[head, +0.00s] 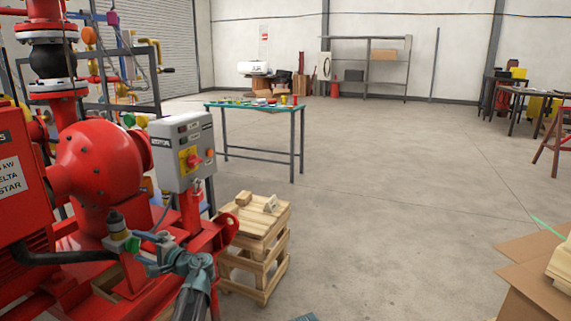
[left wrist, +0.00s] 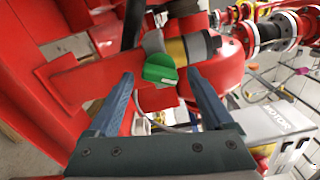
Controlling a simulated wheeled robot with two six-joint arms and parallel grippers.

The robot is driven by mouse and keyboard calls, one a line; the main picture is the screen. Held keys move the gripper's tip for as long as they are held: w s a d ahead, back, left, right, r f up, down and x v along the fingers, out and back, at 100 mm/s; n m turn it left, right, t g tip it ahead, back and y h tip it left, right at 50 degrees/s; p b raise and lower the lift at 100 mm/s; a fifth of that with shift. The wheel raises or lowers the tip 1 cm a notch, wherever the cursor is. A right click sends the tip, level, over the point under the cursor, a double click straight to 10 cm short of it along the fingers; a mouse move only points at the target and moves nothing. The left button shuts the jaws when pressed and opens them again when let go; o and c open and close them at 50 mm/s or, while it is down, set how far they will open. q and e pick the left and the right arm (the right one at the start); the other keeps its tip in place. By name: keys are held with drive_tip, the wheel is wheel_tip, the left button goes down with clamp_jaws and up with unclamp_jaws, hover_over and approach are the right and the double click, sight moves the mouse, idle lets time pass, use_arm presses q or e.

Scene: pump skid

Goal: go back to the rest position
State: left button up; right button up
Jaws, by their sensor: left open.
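My left gripper (head: 148,254) is in the lower left of the head view, close to the red pump skid (head: 98,165). In the left wrist view its two blue-grey fingers (left wrist: 163,98) stand wide apart with nothing between their tips. A green knob (left wrist: 160,69) on a grey and yellow fitting shows just beyond the fingertips. The green knob also shows in the head view (head: 132,244), beside the gripper. I cannot tell whether a finger touches it. My right gripper cannot be made out.
A grey motor control box (head: 182,151) with a red-yellow switch stands right behind the gripper. Stacked wooden crates (head: 262,268) are to its right. A green-topped table (head: 257,108) stands farther back. A cardboard box (head: 535,270) is at the lower right. The middle floor is clear.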

use_arm(q)
drive_tip(key=n, duration=1)
drive_tip(key=shift+r, duration=0.15)
drive_tip(key=shift+s, duration=0.1)
